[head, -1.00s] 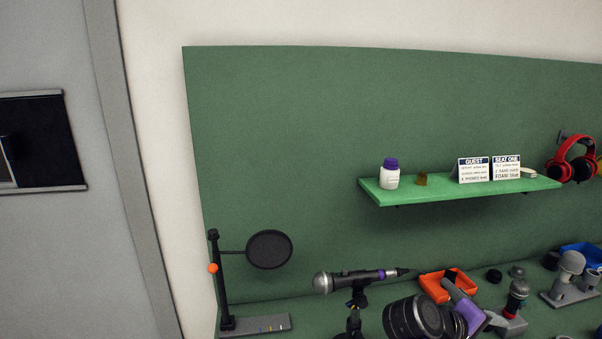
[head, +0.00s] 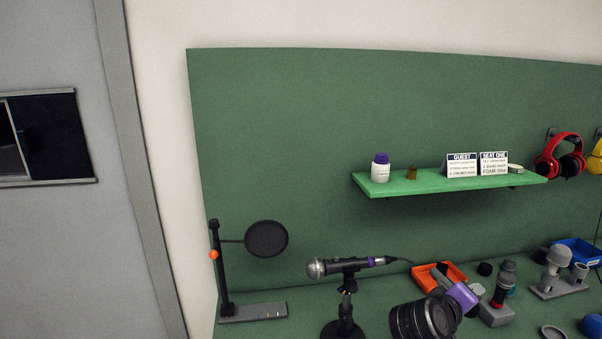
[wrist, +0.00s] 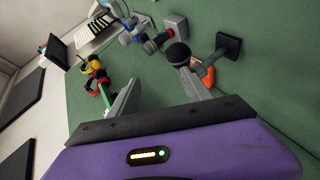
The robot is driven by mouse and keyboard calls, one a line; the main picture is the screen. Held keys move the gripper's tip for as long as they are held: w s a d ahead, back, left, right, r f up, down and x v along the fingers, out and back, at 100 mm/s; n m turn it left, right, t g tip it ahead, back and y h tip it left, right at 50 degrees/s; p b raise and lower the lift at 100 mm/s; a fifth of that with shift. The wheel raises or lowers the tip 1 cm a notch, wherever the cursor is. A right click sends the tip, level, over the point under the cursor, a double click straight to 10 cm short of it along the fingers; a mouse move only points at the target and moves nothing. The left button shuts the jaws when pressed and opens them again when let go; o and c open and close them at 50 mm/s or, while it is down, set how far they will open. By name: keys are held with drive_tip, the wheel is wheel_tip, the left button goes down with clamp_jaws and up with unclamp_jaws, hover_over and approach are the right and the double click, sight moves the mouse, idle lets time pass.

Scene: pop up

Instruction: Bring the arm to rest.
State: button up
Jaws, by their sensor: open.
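My gripper (head: 440,274) shows in the head view as a purple body with grey fingers, low and right of centre, in front of an orange tray. My dark arm links lead up to it from the lower edge. In the wrist view my gripper (wrist: 158,82) has its two grey fingers spread apart. Nothing is held between them; green surface shows in the gap. A dark round-headed object (wrist: 178,54) and an orange thing (wrist: 208,75) lie beyond the right finger; I cannot tell their distance from it.
A microphone on a stand (head: 346,266) stands left of my arm. A pop filter (head: 266,239) is farther left. The orange tray (head: 452,272), a microphone on a grey base (head: 557,268) and a blue tray (head: 585,249) are on the right. A green shelf (head: 450,184) hangs above.

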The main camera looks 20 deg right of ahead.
drive_tip(key=w+a+f+n+t+y, duration=0.2)
drive_tip(key=w+a+t, duration=0.1)
drive_tip(key=a+t, duration=0.45)
drive_tip(key=s+a+f+t+y, duration=0.1)
drive_tip(key=s+a+t+y, duration=0.15)
drive_tip(key=a, duration=0.45)
drive_tip(key=s+a+f+t+y, duration=0.1)
drive_tip(key=s+a+t+y, duration=0.15)
drive_tip(key=a, duration=0.35)
drive_tip(key=s+a+y, duration=0.2)
drive_tip(key=s+a, duration=0.2)
drive_tip(key=s, duration=0.5)
drive_tip(key=s+a+y, duration=0.2)
drive_tip(key=s+a, duration=0.3)
drive_tip(key=s, duration=0.5)
drive_tip(key=s+a+m+g+y, duration=0.1)
drive_tip(key=s+a, duration=0.3)
drive_tip(key=s, duration=0.6)
drive_tip(key=shift+s+a+r+y, duration=0.15)
drive_tip(key=shift+a+r+y, duration=0.2)
drive_tip(key=shift+r+y, duration=0.15)
